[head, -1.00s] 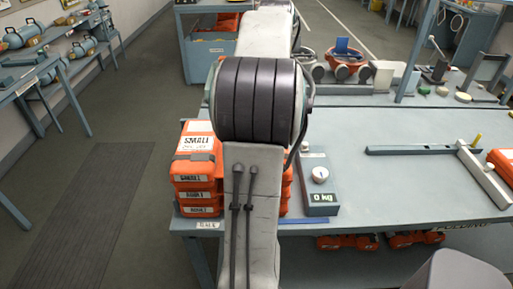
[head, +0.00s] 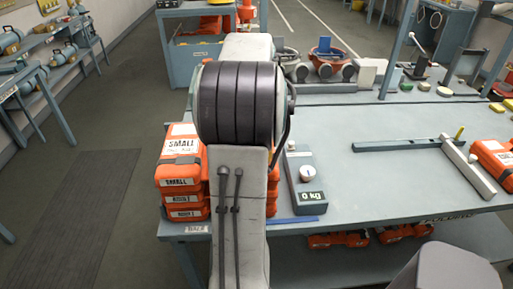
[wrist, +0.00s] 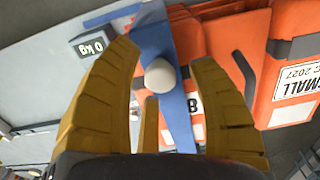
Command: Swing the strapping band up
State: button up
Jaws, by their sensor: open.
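A flat blue band (wrist: 179,115) with a pale round knob (wrist: 161,76) shows in the wrist view, in front of the orange cases; I take it as the strapping band. My gripper (wrist: 168,58) is open, with its yellow fingers on either side of the knob. I cannot tell whether a finger touches it. In the head view my own arm hides the gripper and most of the band. A thin blue strip (head: 294,219) shows there at the table's front edge; I cannot tell whether it is part of the band.
Stacked orange cases (head: 181,176) labelled SMALL stand at the table's front left corner. A grey scale (head: 311,196) reading 0 kg sits right of my arm. A grey bar frame (head: 400,145) lies farther right on the table (head: 365,190).

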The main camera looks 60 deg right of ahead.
grip_shut()
dwell(0.6)
